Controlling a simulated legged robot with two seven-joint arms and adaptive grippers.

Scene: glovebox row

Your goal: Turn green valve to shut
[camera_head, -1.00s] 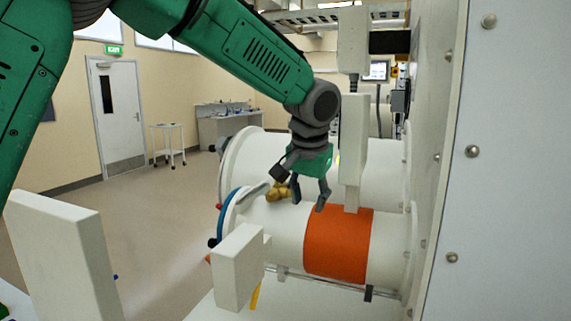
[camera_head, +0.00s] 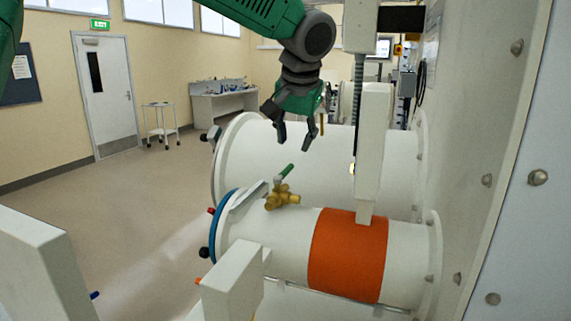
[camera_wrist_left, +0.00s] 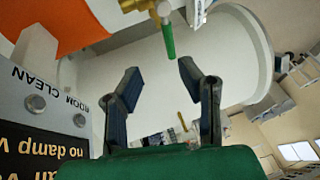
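The green valve shows in the head view as a brass body (camera_head: 281,198) on the near white cylinder (camera_head: 262,222), with a green handle (camera_head: 285,172) sticking up and leaning right. My left gripper (camera_head: 294,138) is above the valve, apart from it, with its fingers spread and empty. In the left wrist view the green handle (camera_wrist_left: 168,40) lies beyond the open fingertips (camera_wrist_left: 161,72), roughly in line with the gap between them. The brass body (camera_wrist_left: 160,10) is partly cut off at the top edge. My right gripper is in neither view.
An orange band (camera_head: 347,256) wraps the near cylinder. A white upright post (camera_head: 374,150) stands right of the valve. A larger white cylinder (camera_head: 330,160) lies behind. A white block (camera_head: 232,285) stands in front.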

